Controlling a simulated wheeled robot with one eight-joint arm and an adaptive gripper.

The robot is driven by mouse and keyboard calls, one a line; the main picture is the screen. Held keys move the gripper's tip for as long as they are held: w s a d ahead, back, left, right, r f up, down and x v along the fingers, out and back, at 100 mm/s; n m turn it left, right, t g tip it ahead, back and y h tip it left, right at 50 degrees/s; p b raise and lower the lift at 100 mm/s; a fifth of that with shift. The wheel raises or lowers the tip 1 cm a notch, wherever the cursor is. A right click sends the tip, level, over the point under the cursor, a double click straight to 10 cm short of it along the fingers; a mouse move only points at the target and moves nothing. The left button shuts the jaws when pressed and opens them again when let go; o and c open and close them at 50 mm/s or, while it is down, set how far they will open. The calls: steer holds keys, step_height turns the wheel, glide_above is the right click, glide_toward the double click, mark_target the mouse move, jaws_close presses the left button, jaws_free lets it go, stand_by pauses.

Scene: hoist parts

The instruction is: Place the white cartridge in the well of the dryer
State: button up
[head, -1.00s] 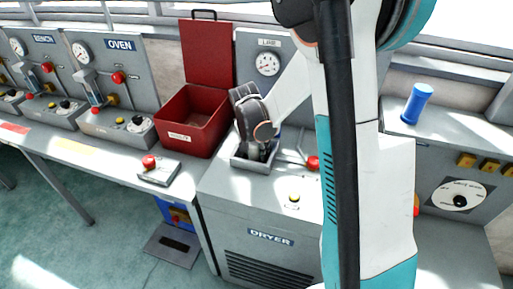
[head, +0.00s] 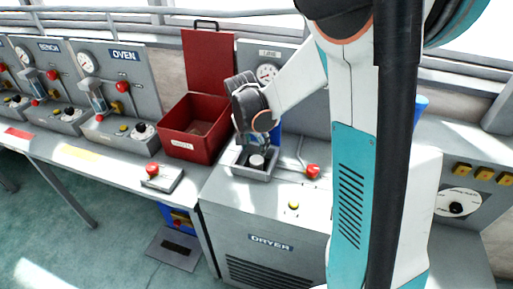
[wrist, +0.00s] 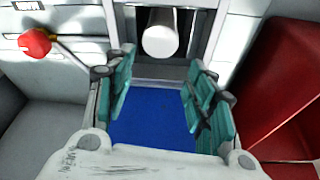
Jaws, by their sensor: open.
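The white cartridge (head: 257,161) stands in the square grey well (head: 238,171) on top of the dryer (head: 290,222). In the wrist view the cartridge (wrist: 160,36) shows as a white cylinder inside the well, just beyond the fingertips. My gripper (wrist: 162,68) is open, its teal pads apart with nothing gripped between them. In the head view my gripper (head: 247,137) is dark and hangs just above and behind the well, apart from the cartridge. The cartridge's lower part is hidden by the well walls.
An open red bin (head: 196,137) stands left of the well. A red-knobbed lever (head: 312,171) is to its right, with a yellow button (head: 293,205) in front. A blue surface (wrist: 155,120) lies behind the well. My arm partly hides a blue cylinder (head: 420,104).

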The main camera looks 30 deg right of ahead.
steer(key=s+a+r+n+t+y+p, duration=0.1)
steer(key=s+a+r+n, duration=0.2)
steer(key=s+r, duration=0.3)
steer(key=s+a+r+n+t, duration=0.1)
steer(key=s+a+r+n, duration=0.2)
steer(key=r, duration=0.5)
steer(key=s+a+r+n+t, duration=0.1)
steer(key=s+a+n, duration=0.1)
steer(key=s, duration=0.4)
steer(key=s+a+r+n+t+y, duration=0.1)
steer(key=s+a+n+t, duration=0.1)
steer(key=s, duration=0.4)
steer(key=shift+s+a+n+y, duration=0.25)
steer(key=shift+a+n+y, duration=0.05)
steer(key=shift+n, duration=0.3)
